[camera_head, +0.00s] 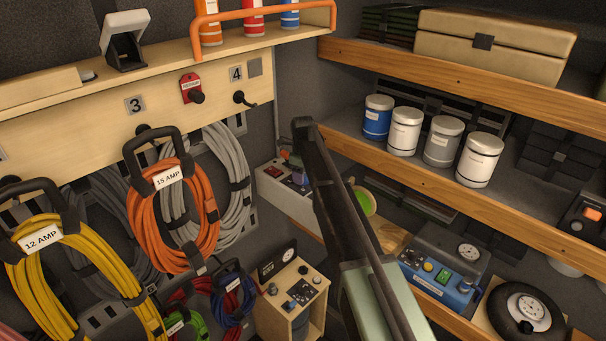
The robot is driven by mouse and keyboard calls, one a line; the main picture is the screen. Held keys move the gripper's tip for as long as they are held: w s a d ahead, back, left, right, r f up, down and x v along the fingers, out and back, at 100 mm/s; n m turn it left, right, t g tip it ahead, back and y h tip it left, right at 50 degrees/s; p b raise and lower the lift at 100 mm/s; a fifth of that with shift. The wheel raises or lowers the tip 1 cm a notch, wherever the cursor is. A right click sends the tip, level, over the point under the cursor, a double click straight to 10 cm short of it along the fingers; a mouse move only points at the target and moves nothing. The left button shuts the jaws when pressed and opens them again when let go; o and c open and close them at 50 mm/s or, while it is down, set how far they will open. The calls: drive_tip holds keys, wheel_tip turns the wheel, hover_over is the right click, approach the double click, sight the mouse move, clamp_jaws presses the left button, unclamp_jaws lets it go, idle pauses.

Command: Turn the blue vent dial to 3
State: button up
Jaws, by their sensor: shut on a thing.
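My arm reaches up from the bottom right, and its dark upper part crosses the middle of the view. My gripper (291,161) is small and mostly hidden by my arm, at the top of a grey control box (285,196) on the far wall side. It is shut on what appears to be the blue vent dial (298,179), of which only a small blue part shows. The dial's pointer and numbers cannot be read. A red part (275,172) shows at the left on the same box.
Coiled orange (143,222) and yellow cords (50,270) hang on the left wall, under number plates. Shelves on the right hold canisters (404,132) and a blue device (440,277). A wooden cabinet (292,297) with controls stands below the grey box.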

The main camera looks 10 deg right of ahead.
drive_tip(key=o, duration=0.9)
wheel_tip(320, 180, up, 11)
drive_tip(key=p, duration=1)
drive_tip(key=shift+f+p, duration=0.1)
drive_tip(key=shift+p, duration=0.3)
drive_tip(key=s+f+n+b, duration=0.6)
drive_tip(key=s+n, duration=0.2)
drive_tip(key=s, duration=0.4)
drive_tip(key=s+f+n+b, duration=0.7)
drive_tip(key=s+n, duration=0.2)
drive_tip(key=s, duration=0.4)
drive_tip(key=s+f+n+b, duration=0.6)
drive_tip(key=s+n, duration=0.3)
drive_tip(key=s, duration=0.4)
drive_tip(key=shift+s+a+f, duration=0.1)
drive_tip(key=shift+f, duration=0.05)
